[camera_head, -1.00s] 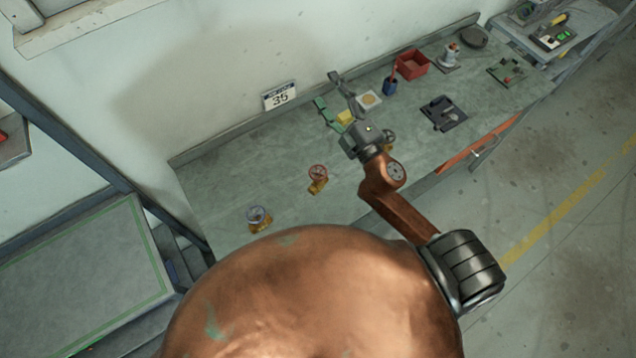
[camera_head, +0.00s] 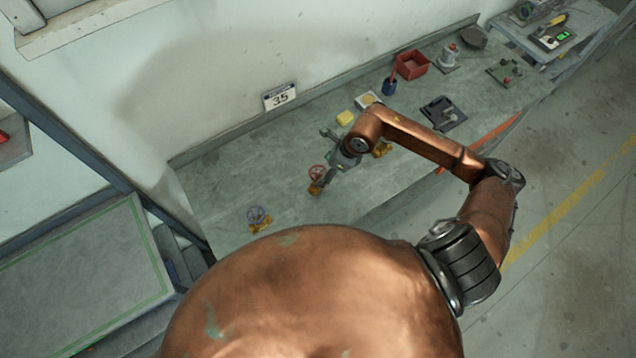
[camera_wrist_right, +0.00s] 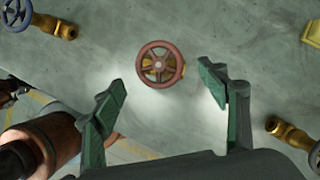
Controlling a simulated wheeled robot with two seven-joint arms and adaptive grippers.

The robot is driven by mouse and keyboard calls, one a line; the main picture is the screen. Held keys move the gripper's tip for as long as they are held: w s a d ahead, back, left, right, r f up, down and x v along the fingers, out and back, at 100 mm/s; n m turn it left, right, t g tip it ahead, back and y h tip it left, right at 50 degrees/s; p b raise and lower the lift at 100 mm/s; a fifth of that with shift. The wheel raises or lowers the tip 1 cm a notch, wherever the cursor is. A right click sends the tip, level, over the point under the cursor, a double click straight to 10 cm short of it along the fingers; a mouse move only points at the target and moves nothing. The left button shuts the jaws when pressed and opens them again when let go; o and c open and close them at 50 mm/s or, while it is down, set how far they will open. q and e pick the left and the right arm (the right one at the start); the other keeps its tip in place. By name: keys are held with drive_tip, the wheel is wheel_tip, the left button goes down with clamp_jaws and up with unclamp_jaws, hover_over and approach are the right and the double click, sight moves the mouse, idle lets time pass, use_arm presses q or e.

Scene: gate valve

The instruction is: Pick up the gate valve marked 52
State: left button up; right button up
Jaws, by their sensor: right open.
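A gate valve with a red handwheel (camera_head: 317,173) and brass body stands on the workbench (camera_head: 235,185). In the right wrist view the red wheel (camera_wrist_right: 160,64) lies ahead of and between the fingertips, apart from them. A valve with a blue handwheel (camera_head: 259,217) stands to its left and shows at upper left in the right wrist view (camera_wrist_right: 38,20). A third brass valve (camera_head: 382,149) is partly hidden behind my right arm; it shows at right in the wrist view (camera_wrist_right: 290,133). No marking 52 is legible. My right gripper (camera_wrist_right: 162,95) is open and empty. My left gripper is not seen.
A sign reading 35 (camera_head: 280,97) stands at the bench's back edge. A yellow block (camera_head: 345,117), a blue cup (camera_head: 389,86), a red bin (camera_head: 412,65) and a black tray (camera_head: 442,113) lie farther right. The bench's left part is mostly clear.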

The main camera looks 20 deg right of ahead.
sight(321, 172)
drive_tip(key=p+x, duration=0.2)
drive_tip(key=x, duration=0.3)
drive_tip(key=shift+w+f, duration=0.1)
drive_tip(key=shift+f, duration=0.05)
drive_tip(key=shift+w+a+f, duration=0.1)
drive_tip(key=shift+a+f, duration=0.05)
drive_tip(key=shift+f, duration=0.3)
clamp_jaws()
idle(0.3)
drive_tip(key=shift+r, duration=0.1)
